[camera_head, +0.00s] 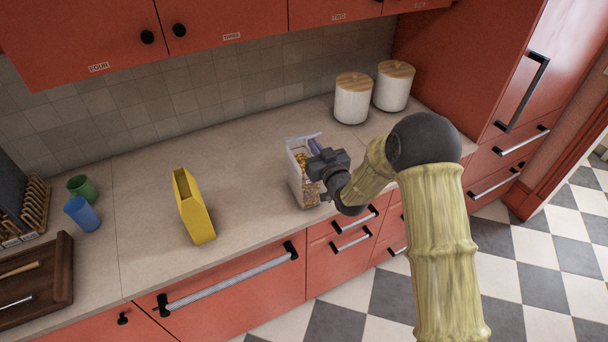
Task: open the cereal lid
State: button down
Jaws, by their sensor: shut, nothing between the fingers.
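The cereal container (294,174) is a tall clear and white box that stands upright on the counter. Brown pieces show through its side. Its top has a whitish lid part (297,138) with a purple-blue piece (315,146) at the right. The view is too small to tell how far the lid is open. My gripper (317,180) is shut and empty. It is in front of the container's right side, near its upper part, and hides some of it. I cannot tell whether it touches the container.
A yellow open-topped box (195,210) stands to the left. Blue (82,213) and green (83,189) cups and a dark wooden tray (62,270) lie farther left. Two white canisters (352,103) (392,90) with wooden lids stand behind right. Red cabinets (240,25) hang above.

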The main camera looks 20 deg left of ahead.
jog(key=shift+w+a+r, duration=0.35)
jog(key=shift+r, duration=0.3)
jog(key=shift+w+a+r, duration=0.35)
jog(key=shift+r, duration=0.25)
jog(key=shift+w+a+r, duration=0.35)
jog(key=shift+r, duration=0.3)
jog(key=shift+w+a+r, duration=0.55)
jog(key=shift+w+a, duration=0.2)
jog(key=shift+w+a+r, duration=0.55)
jog(key=shift+w+a, duration=0.15)
jog(key=shift+w+a+r, duration=0.15)
jog(key=shift+w, duration=0.2)
jog(key=shift+w+a+r, duration=0.15)
jog(key=shift+a+r, duration=0.1)
jog(key=shift+a, duration=0.05)
jog(key=shift+w+a+r+b, duration=0.15)
jog(key=shift+a+b, duration=0.15)
jog(key=shift+w, duration=0.1)
